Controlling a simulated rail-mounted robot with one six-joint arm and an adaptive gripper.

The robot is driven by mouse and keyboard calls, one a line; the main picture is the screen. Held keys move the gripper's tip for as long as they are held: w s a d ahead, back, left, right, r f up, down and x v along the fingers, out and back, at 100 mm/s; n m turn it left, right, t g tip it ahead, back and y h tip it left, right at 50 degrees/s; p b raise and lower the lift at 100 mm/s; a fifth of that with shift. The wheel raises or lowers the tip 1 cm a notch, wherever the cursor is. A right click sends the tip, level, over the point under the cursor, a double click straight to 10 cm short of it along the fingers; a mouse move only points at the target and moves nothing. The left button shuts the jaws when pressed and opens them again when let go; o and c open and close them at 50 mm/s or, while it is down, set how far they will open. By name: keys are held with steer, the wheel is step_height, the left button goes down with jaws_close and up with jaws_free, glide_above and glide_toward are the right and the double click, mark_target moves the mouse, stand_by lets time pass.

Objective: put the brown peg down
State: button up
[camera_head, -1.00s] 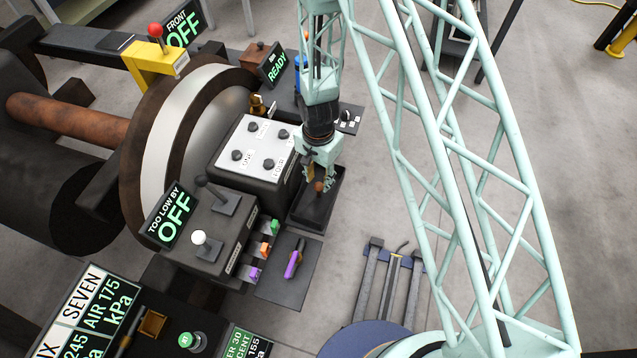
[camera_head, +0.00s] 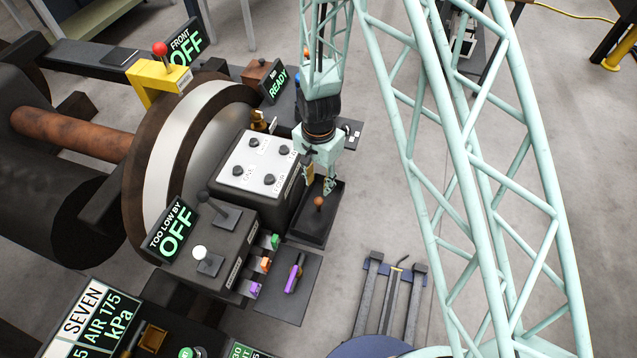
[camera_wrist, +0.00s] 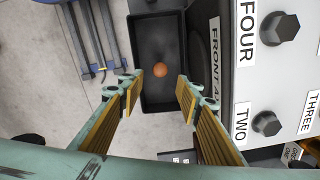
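The brown peg stands in a black tray (camera_head: 305,236); its round orange-brown knob (camera_head: 319,202) shows above the tray floor. In the wrist view the knob (camera_wrist: 160,70) is near the middle of the tray (camera_wrist: 157,103), seen from above, so its stem is hidden. My gripper (camera_head: 327,184) is just above the knob. In the wrist view my gripper (camera_wrist: 160,86) is open, with one finger on each side of the knob, a clear gap on both sides and nothing between the pads.
A white-topped panel with black knobs (camera_head: 258,163) stands close to the left of the tray. A plate with a purple handle (camera_head: 293,278) lies in front of it. A black lever box (camera_head: 215,235) and a large wheel are further left.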

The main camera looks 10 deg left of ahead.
steer(key=shift+r, duration=0.1)
stand_by(0.7)
steer(key=d+r+n, duration=0.1)
steer(key=d+r, duration=0.3)
steer(key=r, duration=0.6)
steer(key=w+d+r+t, duration=0.1)
steer(key=d+r, duration=0.4)
steer(key=r, duration=0.4)
steer(key=d+r+n, duration=0.1)
steer(key=d+r, duration=0.3)
steer(key=r, duration=0.6)
steer(key=s+d+r+t, duration=0.1)
steer(key=s+d+r, duration=0.35)
steer(key=r, duration=0.35)
steer(key=s+d+r, duration=0.3)
steer(key=d+r, duration=0.3)
steer(key=r, duration=0.1)
steer(key=s+d+r, duration=0.3)
steer(key=s+d, duration=0.1)
steer(key=s, duration=0.4)
steer(key=s+d+r+n+t, duration=0.1)
steer(key=s+d+r, duration=0.3)
steer(key=s, duration=0.4)
steer(key=s+d+r+n, duration=0.1)
steer(key=s+d+r, duration=0.3)
steer(key=s, duration=0.4)
steer(key=shift+s+t, duration=0.15)
steer(key=shift+t, duration=0.25)
steer(key=shift+a, duration=0.15)
